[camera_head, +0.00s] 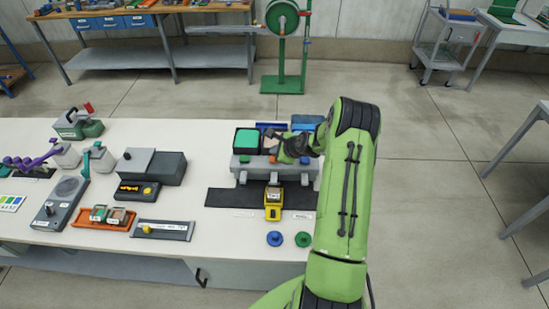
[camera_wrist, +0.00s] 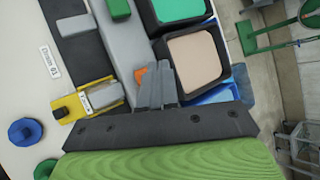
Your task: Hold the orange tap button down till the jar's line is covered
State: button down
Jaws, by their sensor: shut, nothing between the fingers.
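The orange tap button (camera_wrist: 140,76) sits on the grey tap block, partly hidden behind my fingers in the wrist view. My gripper (camera_wrist: 160,72) is shut and empty, its fingertips over the block right beside the button. I cannot tell whether they touch it or whether it is pressed. The jar (camera_wrist: 103,97) stands in a yellow holder (camera_wrist: 69,107) in front of the block. The yellow holder also shows in the head view (camera_head: 273,213). The jar's line and its liquid level are too small to make out.
A green-filled tank (camera_wrist: 178,10) and a beige-filled tank (camera_wrist: 194,58) stand behind the tap block (camera_head: 249,174). A green button (camera_wrist: 118,9) is on the block. Blue (camera_head: 274,239) and green (camera_head: 303,239) round knobs lie near the front edge. An orange tray (camera_head: 104,222) is left.

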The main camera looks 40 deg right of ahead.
notch_tip(320, 180, up, 4)
jog(key=shift+r+p, duration=0.25)
jog(key=shift+p, duration=1)
jog(key=shift+f, duration=0.1)
jog(key=s+a+r+n+g+b, duration=0.1)
jog(key=s+a+r+n+b, duration=0.1)
jog(key=s+a+r+n, duration=0.4)
jog(key=s+a+r+n+g+b, duration=0.1)
jog(key=s+a+r+n+g, duration=0.1)
jog(key=a+r+n, duration=0.7)
jog(key=s+a+r+n+b, duration=0.1)
jog(key=s+a+n, duration=0.2)
jog(key=s, duration=0.5)
jog(key=s+a+r+n+b, duration=0.1)
jog(key=s+a+r+n, duration=0.1)
jog(key=s, duration=0.6)
jog(key=s+a+r+n+b, duration=0.1)
jog(key=s+a+n, duration=0.4)
jog(key=s, duration=0.4)
jog(key=shift+r+n+g+h, duration=0.3)
jog(key=shift+r+n+h, duration=0.1)
jog(key=shift+n, duration=0.1)
jog(key=shift+a, duration=0.1)
